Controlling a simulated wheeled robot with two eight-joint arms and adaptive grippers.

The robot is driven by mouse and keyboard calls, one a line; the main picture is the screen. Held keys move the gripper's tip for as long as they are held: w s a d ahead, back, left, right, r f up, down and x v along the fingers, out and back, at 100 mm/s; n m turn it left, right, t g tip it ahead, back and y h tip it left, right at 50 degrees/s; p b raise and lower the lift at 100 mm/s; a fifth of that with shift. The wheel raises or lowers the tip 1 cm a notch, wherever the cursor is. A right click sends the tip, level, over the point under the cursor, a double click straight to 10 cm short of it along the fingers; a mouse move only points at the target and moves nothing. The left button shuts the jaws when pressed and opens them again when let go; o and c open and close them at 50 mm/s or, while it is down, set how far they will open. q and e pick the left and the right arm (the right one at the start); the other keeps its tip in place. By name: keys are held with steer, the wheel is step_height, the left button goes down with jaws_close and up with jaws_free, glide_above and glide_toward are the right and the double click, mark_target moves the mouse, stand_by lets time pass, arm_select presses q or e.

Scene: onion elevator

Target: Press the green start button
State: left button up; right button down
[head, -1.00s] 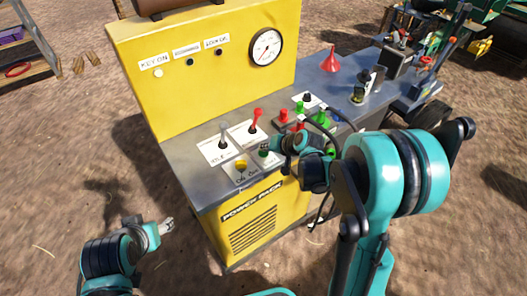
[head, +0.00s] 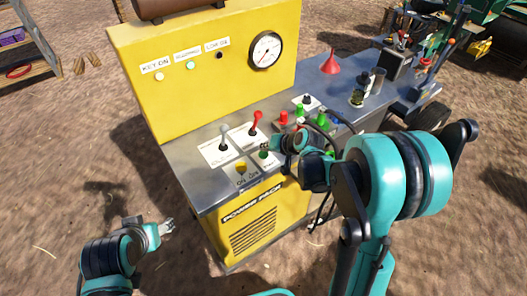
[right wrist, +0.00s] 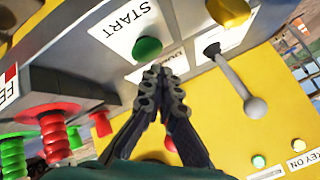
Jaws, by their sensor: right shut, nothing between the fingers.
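The green start button (right wrist: 148,47) sits beside a white START label (right wrist: 122,28) on the panel. In the head view it is a small green spot (head: 263,154) near the front edge of the yellow power pack's grey top. My right gripper (right wrist: 158,74) is shut and empty, its fingertips right by the button. Whether they touch it I cannot tell. In the head view the right gripper (head: 267,147) is small and close to the button. My left gripper (head: 168,227) is low at the left, away from the panel; its fingers are too small to judge.
A yellow switch (head: 241,168), a grey lever (head: 223,136) and a red lever (head: 255,122) stand near the button. Red and green knobs (head: 322,115) stand to the right. A lit green lamp (head: 190,66) and a gauge (head: 265,50) are on the yellow back panel.

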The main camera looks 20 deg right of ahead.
mark_target(265, 154)
steer(key=shift+r, duration=0.1)
step_height(265, 154, up, 5)
steer(key=p, duration=0.4)
stand_by(0.3)
stand_by(0.7)
steer(key=s+r+n+h, duration=0.2)
steer(key=s+r, duration=0.1)
steer(key=s, duration=0.9)
steer(key=s+r+n+g+h, duration=0.1)
steer(key=s+r, duration=0.3)
steer(key=s, duration=0.9)
steer(key=shift+n+h, duration=0.4)
steer(key=shift+h, duration=0.1)
